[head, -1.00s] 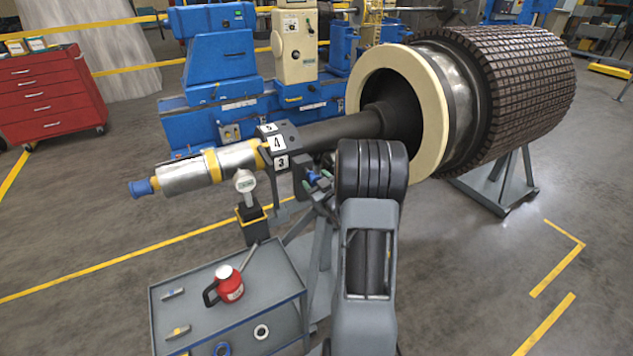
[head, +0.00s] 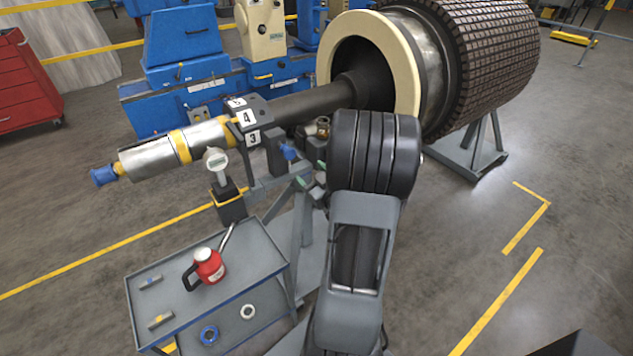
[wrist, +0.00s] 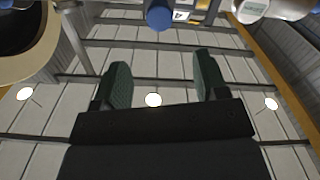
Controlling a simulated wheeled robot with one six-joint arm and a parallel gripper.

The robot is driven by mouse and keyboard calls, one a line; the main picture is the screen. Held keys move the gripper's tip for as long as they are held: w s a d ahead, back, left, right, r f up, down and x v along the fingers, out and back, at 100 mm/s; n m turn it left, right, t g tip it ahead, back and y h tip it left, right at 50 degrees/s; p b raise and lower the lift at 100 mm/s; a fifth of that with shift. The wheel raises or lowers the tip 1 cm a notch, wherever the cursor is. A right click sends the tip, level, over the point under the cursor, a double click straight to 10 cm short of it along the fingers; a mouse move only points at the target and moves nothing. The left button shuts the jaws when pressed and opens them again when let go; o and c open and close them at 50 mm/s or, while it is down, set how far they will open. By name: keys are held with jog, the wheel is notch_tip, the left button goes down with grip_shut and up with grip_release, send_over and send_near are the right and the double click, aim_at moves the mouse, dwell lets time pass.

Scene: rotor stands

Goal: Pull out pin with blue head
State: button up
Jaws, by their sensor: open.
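The pin's blue head (head: 288,152) sticks out of a dark block on the stand under the shaft, beside the numbered collar. In the wrist view the blue head (wrist: 160,16) shows at the top edge, beyond the fingertips and roughly centred between them. My gripper (head: 311,187) is just below and right of the blue head in the head view, apart from it. In the wrist view my gripper (wrist: 163,75) is open, its two green-padded fingers spread with nothing between them. The pin's shank is hidden.
The collar (head: 247,120) carries the numbers 3 and 4. A dial gauge (head: 215,160) stands left of the pin. A grey cart (head: 185,302) with a red can (head: 209,266) is below left. The large rotor (head: 480,60) fills the upper right.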

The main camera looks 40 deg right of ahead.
jog(key=shift+s+a, duration=0.2)
jog(key=shift+s, duration=0.9)
jog(key=s+d+f+m+g+h, duration=0.3)
jog(key=s+f+m+g, duration=0.25)
jog(key=f+g, duration=0.5)
jog(key=a+r+n+g+y, duration=0.1)
jog(key=a+r, duration=0.3)
jog(key=a, duration=0.5)
jog(key=s+a+r+n+g+y, duration=0.1)
jog(key=a+r+y, duration=0.1)
jog(key=a+r, duration=0.3)
jog(key=s+a+r+n+g+y, duration=0.1)
jog(key=a+r, duration=0.4)
jog(key=a, duration=0.8)
jog(key=shift+s+r+n+y, duration=0.2)
jog(key=shift+n+y, duration=0.25)
jog(key=shift+y, duration=0.35)
jog(key=shift+w+a+g, duration=0.1)
jog(key=shift+a+g, duration=0.15)
jog(key=shift+a, duration=0.05)
jog(key=shift+c, duration=0.3)
